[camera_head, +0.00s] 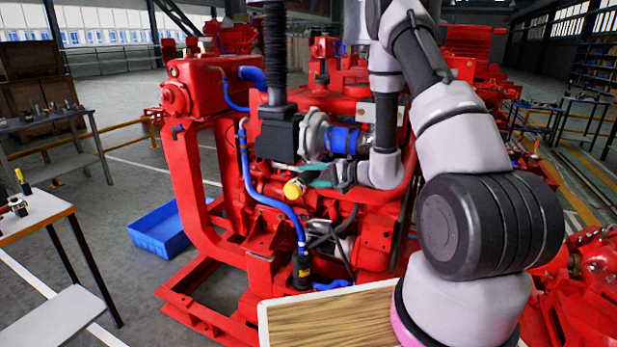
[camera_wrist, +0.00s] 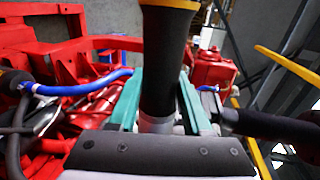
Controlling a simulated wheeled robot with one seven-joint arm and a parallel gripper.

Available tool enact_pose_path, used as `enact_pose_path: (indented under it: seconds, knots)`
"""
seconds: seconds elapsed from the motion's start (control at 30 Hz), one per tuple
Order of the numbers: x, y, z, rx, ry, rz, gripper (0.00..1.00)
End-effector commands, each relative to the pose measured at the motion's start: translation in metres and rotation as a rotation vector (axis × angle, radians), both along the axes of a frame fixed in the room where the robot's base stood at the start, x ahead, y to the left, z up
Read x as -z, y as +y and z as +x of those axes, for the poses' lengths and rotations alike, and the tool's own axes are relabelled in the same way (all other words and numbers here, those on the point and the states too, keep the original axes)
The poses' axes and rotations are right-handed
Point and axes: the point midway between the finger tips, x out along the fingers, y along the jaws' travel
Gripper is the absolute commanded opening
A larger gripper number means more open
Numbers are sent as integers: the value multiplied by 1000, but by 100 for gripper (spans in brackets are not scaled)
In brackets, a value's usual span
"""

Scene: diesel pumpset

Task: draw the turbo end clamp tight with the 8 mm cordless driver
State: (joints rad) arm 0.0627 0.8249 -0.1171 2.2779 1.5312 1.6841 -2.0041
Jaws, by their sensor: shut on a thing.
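My gripper (camera_head: 322,176), with teal fingers, is in front of the red pumpset, just below the turbo. It is shut on the cordless driver, whose round yellow end (camera_head: 293,188) points toward the lower left in the head view. In the wrist view a black cylindrical part of the driver (camera_wrist: 165,60), with a yellow band at the top, stands between the teal fingers (camera_wrist: 160,108). The silver turbo housing (camera_head: 315,135) has a blue hose (camera_head: 342,140) with bright bands beside it. Which band is the end clamp I cannot tell. The driver's tip is hidden.
A black box (camera_head: 279,138) under a ribbed pipe stands left of the turbo. A blue hose (camera_head: 258,195) runs down the front. A side table (camera_head: 35,212) with tools is at left, a blue crate (camera_head: 160,230) on the floor. A wooden-topped surface (camera_head: 325,318) lies in front.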

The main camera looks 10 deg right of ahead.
Motion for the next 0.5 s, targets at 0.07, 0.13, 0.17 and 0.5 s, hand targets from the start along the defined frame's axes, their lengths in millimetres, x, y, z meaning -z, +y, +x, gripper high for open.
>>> enact_pose_path:
  seconds: [0.07,0.13,0.17,0.5]
  knots:
    - [-1,-3,6,2,-4,1,0]
    - [-1,-7,11,2,-4,1,0]
    - [-1,-9,13,2,-3,2,0]
    - [-1,-23,33,1,-1,1,0]
